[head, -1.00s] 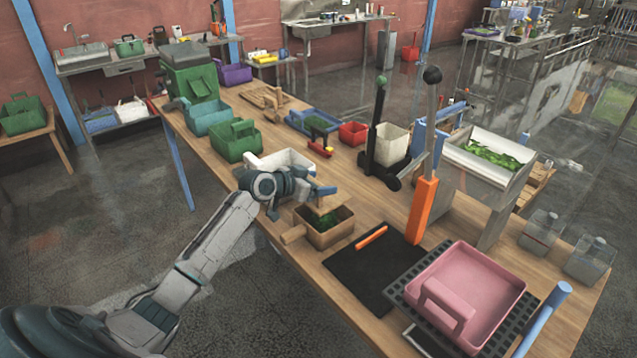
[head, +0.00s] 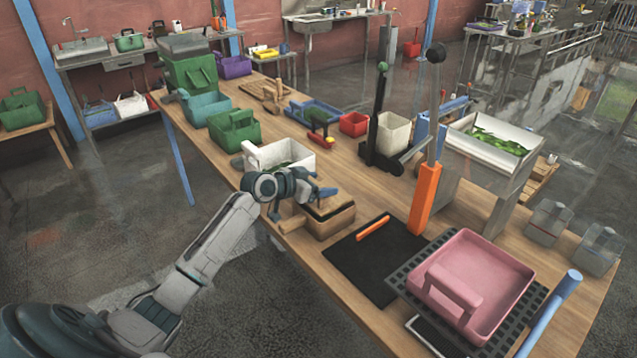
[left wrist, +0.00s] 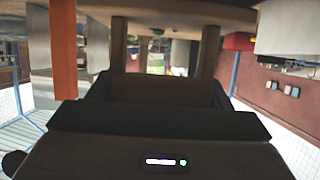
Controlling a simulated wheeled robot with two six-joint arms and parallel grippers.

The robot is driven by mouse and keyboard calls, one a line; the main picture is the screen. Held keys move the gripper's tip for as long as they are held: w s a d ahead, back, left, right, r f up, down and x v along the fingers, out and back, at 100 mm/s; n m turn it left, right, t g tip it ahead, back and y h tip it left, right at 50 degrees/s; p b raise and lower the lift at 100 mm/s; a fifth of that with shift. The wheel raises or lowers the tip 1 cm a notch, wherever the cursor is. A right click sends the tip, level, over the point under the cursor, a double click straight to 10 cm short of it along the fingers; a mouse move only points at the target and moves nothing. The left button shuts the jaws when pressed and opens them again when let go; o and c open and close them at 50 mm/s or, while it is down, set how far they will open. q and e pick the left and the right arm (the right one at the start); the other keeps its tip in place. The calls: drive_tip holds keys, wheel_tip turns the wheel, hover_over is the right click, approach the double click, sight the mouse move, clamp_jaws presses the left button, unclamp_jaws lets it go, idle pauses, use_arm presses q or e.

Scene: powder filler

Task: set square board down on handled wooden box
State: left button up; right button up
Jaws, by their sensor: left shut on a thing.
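The handled wooden box (head: 332,228) stands on the wooden table in the head view, left of a black mat. Its stubby handle (head: 292,225) points to the lower left. The square board (head: 326,207) is a thin tan piece over the box's top, under my left gripper (head: 322,194). It covers most of the opening, and the green contents no longer show. My left gripper is shut on the board, its fingers partly hiding it. Whether the board fully rests on the rim cannot be told. My right gripper is not in view.
A white container (head: 282,158) stands just behind the box. The black mat (head: 365,262) with an orange bar (head: 373,229) lies to its right. An orange lever post (head: 424,200) rises beyond the mat. A pink tray (head: 485,275) sits on a dark grid at the right.

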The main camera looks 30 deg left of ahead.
use_arm(q)
drive_tip(key=shift+f+b, duration=1.65)
drive_tip(key=shift+f, duration=0.65)
drive_tip(key=o, duration=1.1)
drive_tip(key=shift+o, duration=0.2)
drive_tip(key=shift+r, duration=0.15)
drive_tip(key=shift+r+p, duration=1.45)
drive_tip(key=shift+r, duration=0.55)
drive_tip(key=shift+r+p, duration=1.65)
drive_tip(key=shift+r, duration=0.75)
